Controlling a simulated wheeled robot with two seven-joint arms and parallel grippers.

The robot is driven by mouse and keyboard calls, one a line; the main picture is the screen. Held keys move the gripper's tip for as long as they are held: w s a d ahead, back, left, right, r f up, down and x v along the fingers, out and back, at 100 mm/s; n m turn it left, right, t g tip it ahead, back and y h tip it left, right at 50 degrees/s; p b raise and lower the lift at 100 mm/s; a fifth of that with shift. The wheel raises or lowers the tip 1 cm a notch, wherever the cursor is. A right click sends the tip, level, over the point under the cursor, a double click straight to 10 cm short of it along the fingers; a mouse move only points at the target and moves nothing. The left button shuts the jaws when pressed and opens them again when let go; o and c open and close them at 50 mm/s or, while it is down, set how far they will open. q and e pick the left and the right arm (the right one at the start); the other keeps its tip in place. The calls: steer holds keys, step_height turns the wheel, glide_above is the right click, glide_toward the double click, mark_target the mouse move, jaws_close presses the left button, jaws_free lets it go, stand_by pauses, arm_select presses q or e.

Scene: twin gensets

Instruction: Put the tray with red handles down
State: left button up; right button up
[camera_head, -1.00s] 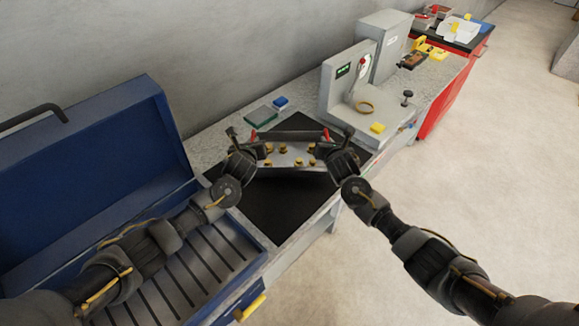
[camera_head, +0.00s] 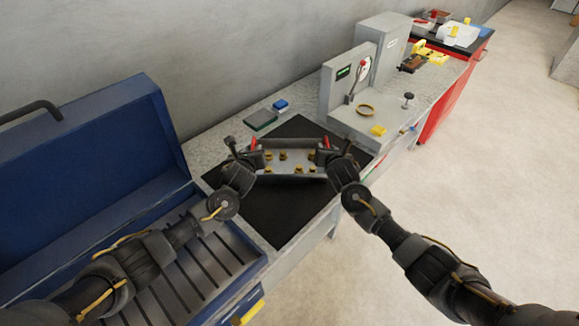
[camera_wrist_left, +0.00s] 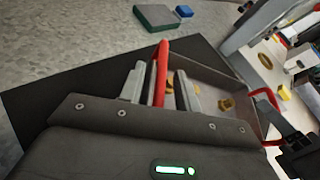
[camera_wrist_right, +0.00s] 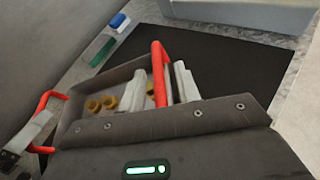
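The grey tray with red handles (camera_head: 290,175) is over the black mat (camera_head: 280,217) on the bench, with several brass-coloured fittings (camera_head: 283,156) in it. My left gripper (camera_head: 247,157) is shut on the left red handle; this handle (camera_wrist_left: 160,72) stands between the fingers in the left wrist view. My right gripper (camera_head: 331,156) is shut on the right handle (camera_wrist_right: 158,75), between the fingers in the right wrist view. The tray looks about level. I cannot tell whether its underside touches the mat. The grippers partly hide the tray's ends.
An open blue chest (camera_head: 85,170) stands at left. A green block (camera_head: 260,120) and a blue block (camera_head: 280,104) lie behind the mat. A grey machine (camera_head: 345,85) with a yellow block (camera_head: 378,131) stands at right. The front part of the mat is bare.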

arm_select(q)
steer(key=v, duration=1)
steer(key=shift+s, duration=0.2)
arm_select(e)
steer(key=a+v, duration=0.1)
steer(key=v, duration=1.1)
steer(key=shift+d, duration=0.45)
